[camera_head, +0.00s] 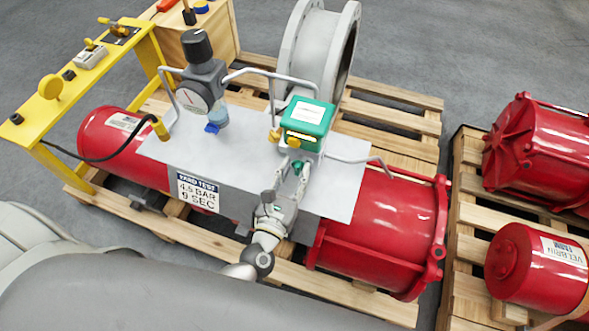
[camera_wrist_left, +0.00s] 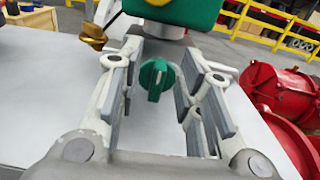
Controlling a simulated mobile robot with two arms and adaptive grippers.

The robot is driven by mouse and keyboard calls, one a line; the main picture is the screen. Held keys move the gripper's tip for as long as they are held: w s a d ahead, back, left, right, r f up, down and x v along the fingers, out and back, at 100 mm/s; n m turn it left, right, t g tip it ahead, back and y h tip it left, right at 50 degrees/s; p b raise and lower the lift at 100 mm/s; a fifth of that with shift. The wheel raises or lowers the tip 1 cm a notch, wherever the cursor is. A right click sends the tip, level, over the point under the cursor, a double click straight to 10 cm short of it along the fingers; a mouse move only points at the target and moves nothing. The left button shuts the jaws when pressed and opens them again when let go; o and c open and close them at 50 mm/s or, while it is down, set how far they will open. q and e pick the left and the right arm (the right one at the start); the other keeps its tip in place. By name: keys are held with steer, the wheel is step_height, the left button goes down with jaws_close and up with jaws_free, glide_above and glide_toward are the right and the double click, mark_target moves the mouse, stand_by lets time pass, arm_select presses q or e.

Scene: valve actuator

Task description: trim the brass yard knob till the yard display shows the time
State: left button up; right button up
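A green-topped box (camera_head: 305,121) stands on the grey plate above the red actuator. A lit yellow display strip (camera_head: 302,136) shows on its front; its text is too small to read. One brass knob (camera_head: 293,143) sits just below the strip, and another brass piece (camera_head: 274,135) is at the box's left side. A brass knob also shows at upper left in the left wrist view (camera_wrist_left: 93,35). My left gripper (camera_head: 294,168) is in front of the box, its fingers open. A green knob (camera_wrist_left: 153,78) shows between the fingers, with gaps on both sides. My right gripper is out of view.
A sign (camera_head: 197,191) reads YARD TEST 4.5 BAR 9 SEC. A gauge with a black-knobbed regulator (camera_head: 199,85) and bent grey pipes stand left of the box. A yellow frame (camera_head: 45,105) is at far left. Red actuators (camera_head: 540,270) lie on the right pallet.

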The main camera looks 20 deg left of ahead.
arm_select(q)
steer(key=shift+w, duration=0.15)
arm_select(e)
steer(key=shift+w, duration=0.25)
arm_select(q)
steer(key=shift+c, duration=0.5)
jaws_close()
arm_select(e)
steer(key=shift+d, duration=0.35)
